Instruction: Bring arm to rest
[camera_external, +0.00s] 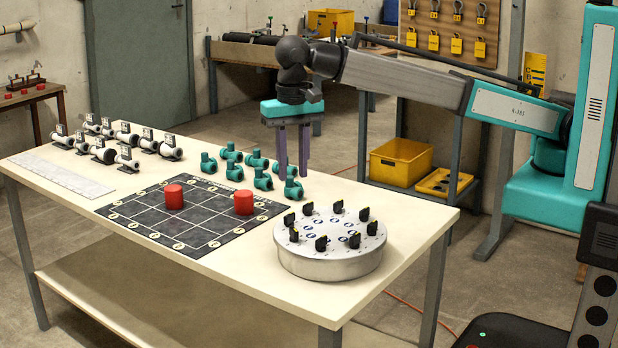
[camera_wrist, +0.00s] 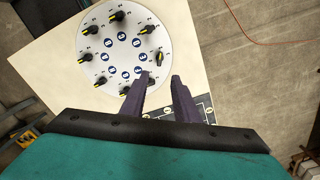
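My gripper (camera_external: 292,170) has a teal body and two dark purple fingers pointing down. It is over the table (camera_external: 440,214), above the teal valve fittings (camera_external: 263,180) in the external view. In the wrist view, my gripper (camera_wrist: 166,82) has its two fingers apart with nothing seen between them. My arm stretches level from the right side of the external view. The round grey dial plate (camera_external: 325,262) with several black knobs stands on the table's front right. It also shows in the wrist view (camera_wrist: 118,62), ahead of the fingers.
A black grid board (camera_external: 190,226) holds two red cylinders (camera_external: 173,196) (camera_external: 243,202). Several white and black valve parts (camera_external: 127,158) stand at the table's far left beside a pale strip (camera_external: 50,172). Yellow bins (camera_external: 400,160) sit behind on a shelf.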

